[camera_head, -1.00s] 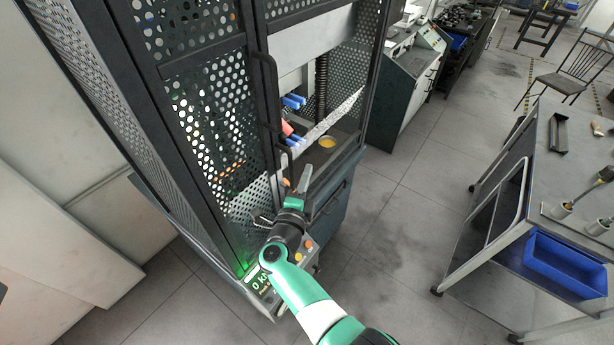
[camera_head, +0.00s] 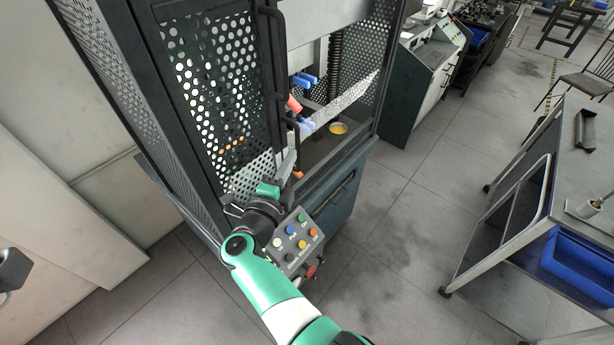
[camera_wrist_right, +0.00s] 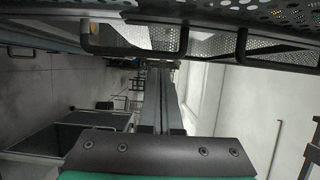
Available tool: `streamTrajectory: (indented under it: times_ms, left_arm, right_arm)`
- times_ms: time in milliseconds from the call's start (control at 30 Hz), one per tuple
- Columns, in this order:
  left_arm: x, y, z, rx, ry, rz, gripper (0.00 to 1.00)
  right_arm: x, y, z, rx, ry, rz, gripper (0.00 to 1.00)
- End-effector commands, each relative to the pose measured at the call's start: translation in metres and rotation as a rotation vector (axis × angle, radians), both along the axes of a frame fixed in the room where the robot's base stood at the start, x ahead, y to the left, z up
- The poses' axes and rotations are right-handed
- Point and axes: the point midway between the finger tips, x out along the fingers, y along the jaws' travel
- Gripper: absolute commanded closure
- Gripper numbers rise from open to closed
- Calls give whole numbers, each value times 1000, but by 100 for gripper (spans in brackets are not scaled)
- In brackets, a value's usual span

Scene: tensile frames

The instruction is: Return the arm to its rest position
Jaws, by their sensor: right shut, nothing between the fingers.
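My right arm comes in from the bottom of the head view, and its right gripper (camera_head: 288,162) is in front of the perforated door of the testing machine's dark cage (camera_head: 215,95). The gripper's fingers point up and away, close to the door frame; I cannot tell whether they touch it. In the right wrist view the two long grey fingers (camera_wrist_right: 160,105) lie side by side, shut, with nothing between them.
The control panel (camera_head: 297,244) with coloured buttons lies just beside my right wrist. A black door handle (camera_head: 271,50) and a yellow dish (camera_head: 338,128) are at the cage. A table with a blue bin (camera_head: 565,265) stands at right. Open floor (camera_head: 410,235) lies between.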

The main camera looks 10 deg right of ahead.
Motion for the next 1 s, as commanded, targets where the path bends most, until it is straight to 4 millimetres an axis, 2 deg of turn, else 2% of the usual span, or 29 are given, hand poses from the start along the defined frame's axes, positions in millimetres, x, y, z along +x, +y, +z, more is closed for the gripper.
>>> streamTrajectory:
  times_ms: [33, 233, 367, 700, 767, 867, 933, 967, 1000]
  left_arm:
    - [0, 0, -24, 0, 0, 0, 50]
    - [0, 0, -52, 0, 0, 0, 50]
    - [0, 0, -58, 0, 0, 0, 50]
    - [0, 0, -57, 0, -1, 0, 50]
    - [0, 0, -57, 0, -1, 0, 50]
    - [0, 0, -57, 0, 0, 0, 50]
    - [0, 0, -57, 0, 0, 0, 50]
    - [0, 0, -57, 0, 0, 0, 50]
    - [0, 0, -57, 0, 0, 0, 50]
  right_arm:
    - [1, 4, -11, 2, -4, 0, 100]
    - [4, 16, -6, 1, -3, -1, 100]
    - [4, 19, -2, 0, 0, -1, 100]
    - [5, 18, 1, 0, 0, -4, 100]
    - [6, 10, 0, 0, 1, -15, 100]
    - [10, -15, -14, -10, 20, -53, 100]
    - [13, -45, -23, -10, 20, -96, 100]
    - [15, -60, -18, -3, -3, -119, 100]
    - [16, -79, -5, -3, -54, -147, 100]
